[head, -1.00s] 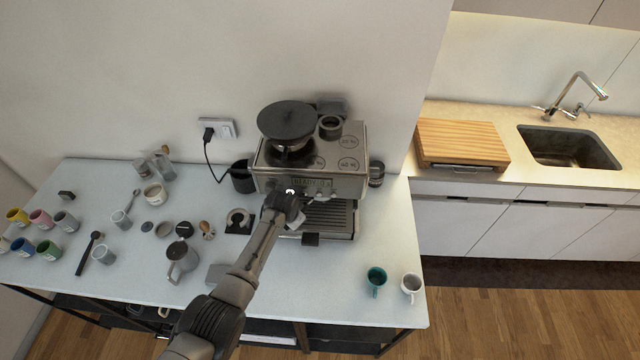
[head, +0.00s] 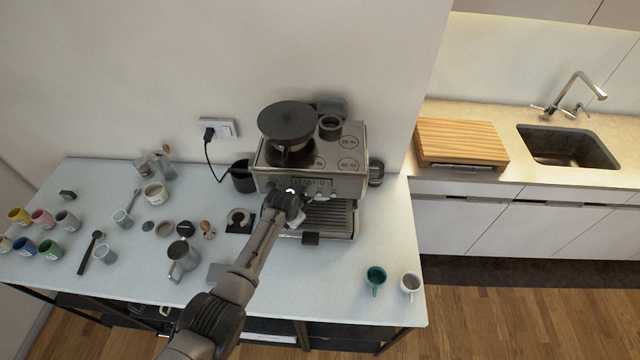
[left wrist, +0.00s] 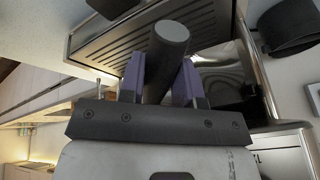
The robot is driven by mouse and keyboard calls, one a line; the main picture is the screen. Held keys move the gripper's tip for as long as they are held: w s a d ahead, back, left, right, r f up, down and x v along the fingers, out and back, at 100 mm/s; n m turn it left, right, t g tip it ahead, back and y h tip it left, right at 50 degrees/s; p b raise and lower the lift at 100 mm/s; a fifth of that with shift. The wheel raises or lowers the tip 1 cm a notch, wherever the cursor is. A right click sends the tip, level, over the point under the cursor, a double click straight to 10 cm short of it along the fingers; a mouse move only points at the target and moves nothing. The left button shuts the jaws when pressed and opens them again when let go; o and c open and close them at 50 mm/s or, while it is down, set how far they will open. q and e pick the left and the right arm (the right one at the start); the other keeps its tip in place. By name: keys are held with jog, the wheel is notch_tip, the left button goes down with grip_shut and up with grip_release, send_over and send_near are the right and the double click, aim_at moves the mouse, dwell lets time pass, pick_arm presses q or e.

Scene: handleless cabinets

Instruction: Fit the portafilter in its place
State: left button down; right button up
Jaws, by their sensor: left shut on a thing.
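The espresso machine (head: 345,185) stands at the back of the light table, with a slatted drip tray (head: 330,218) at its front. My left gripper (head: 290,205) is at the front of the machine, under its display panel. In the left wrist view my left gripper (left wrist: 160,85) has its two purple fingers shut around the dark round handle of the portafilter (left wrist: 170,38). The slatted tray (left wrist: 120,45) shows behind the handle. The portafilter's head is hidden, so I cannot tell whether it sits in the machine's socket. My right gripper is in no view.
A dark stand (head: 239,221), a steel milk jug (head: 181,260) and a tamper (head: 207,230) are left of the machine. Several coloured cups are at the far left. A teal cup (head: 376,277) and a white cup (head: 411,283) stand at the front right. The table between is clear.

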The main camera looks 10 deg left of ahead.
pick_arm(q)
jog(key=shift+w+r+p, duration=0.1)
jog(key=shift+r+p, duration=0.2)
jog(key=shift+r, duration=0.1)
dwell(0.4)
jog(key=shift+s+d+n+p, duration=0.3)
jog(key=shift+d+n+p, duration=0.1)
jog(key=shift+d+p, duration=0.1)
dwell(0.4)
jog(key=shift+s+d+n+y+p, duration=0.4)
jog(key=shift+d+n+y, duration=0.1)
jog(key=shift+d+n, duration=0.25)
dwell(0.6)
jog(key=shift+s+d+n, duration=0.2)
jog(key=shift+d+n, duration=0.4)
jog(key=shift+n, duration=0.05)
dwell(0.6)
jog(key=shift+s+d+n+y, duration=0.15)
jog(key=shift+d+n+y, duration=0.25)
jog(key=shift+d+n, duration=0.25)
dwell(0.7)
jog(key=shift+s+d+n+y+b, duration=0.15)
jog(key=shift+d+n+y+b, duration=0.25)
jog(key=shift+d+n+b, duration=0.6)
dwell(1.3)
